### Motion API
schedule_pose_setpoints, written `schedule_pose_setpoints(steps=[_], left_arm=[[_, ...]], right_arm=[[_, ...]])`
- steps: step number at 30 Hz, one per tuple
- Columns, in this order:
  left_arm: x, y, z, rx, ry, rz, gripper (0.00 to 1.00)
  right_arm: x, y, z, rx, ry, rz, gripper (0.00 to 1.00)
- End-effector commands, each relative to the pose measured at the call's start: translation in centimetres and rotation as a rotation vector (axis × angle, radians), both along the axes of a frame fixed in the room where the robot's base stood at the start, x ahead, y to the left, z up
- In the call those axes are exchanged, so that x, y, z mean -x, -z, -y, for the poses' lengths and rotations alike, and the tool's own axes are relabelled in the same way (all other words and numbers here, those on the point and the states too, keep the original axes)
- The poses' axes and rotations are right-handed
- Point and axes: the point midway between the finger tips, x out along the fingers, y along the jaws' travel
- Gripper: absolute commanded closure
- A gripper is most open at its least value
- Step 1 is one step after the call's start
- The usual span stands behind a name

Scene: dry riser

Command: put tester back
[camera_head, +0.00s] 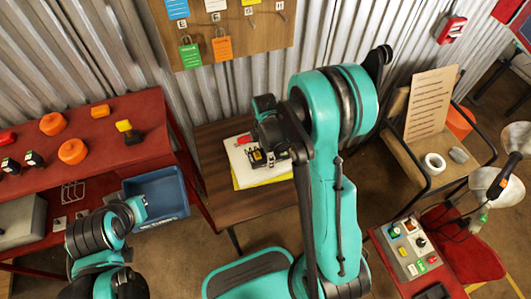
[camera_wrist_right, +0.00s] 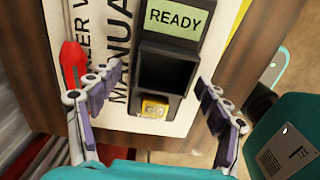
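A black tester (camera_wrist_right: 190,45) with a green READY screen, a dark recess and a yellow part at its lower end shows in the right wrist view. It is on a white manual (camera_wrist_right: 118,20) on a brown wooden table (camera_head: 225,207). My right gripper (camera_wrist_right: 160,78) is open, one finger on each side of the tester, with a gap at the left finger. In the head view my right gripper (camera_head: 270,130) is over the manual and partly hides the tester. My left gripper (camera_head: 137,208) is beside a blue bin (camera_head: 170,212); its fingers are too unclear to judge.
A red pointed tool (camera_wrist_right: 72,62) lies left of the tester. A red bench (camera_head: 90,130) with orange pieces is at left. A pegboard (camera_head: 255,38) with tags hangs behind. A switch panel (camera_head: 410,246) and a chair with a clipboard (camera_head: 430,102) are at right.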

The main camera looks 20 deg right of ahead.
Motion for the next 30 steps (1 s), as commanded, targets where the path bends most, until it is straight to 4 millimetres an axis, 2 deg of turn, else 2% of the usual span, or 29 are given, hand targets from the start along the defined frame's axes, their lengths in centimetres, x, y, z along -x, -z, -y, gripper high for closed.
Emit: schedule_pose_setpoints(steps=[8,11,21,24,30], left_arm=[[0.0,-0.4,0.0,0.000,0.000,0.000,1.00],[0.0,-1.0,0.0,0.000,0.000,0.000,1.00],[0.0,-3.9,0.0,0.000,0.000,0.000,1.00],[0.0,-4.5,0.0,0.000,0.000,0.000,1.00],[0.0,-4.8,0.0,0.000,0.000,0.000,1.00]], right_arm=[[0.0,-0.4,0.0,0.000,0.000,0.000,0.23],[0.0,-1.8,0.0,0.000,0.000,0.000,0.23],[0.0,-9.3,0.0,0.000,0.000,0.000,0.23],[0.0,-10.8,0.0,0.000,0.000,0.000,0.23],[0.1,-12.6,-0.1,0.000,0.016,0.007,0.23]])
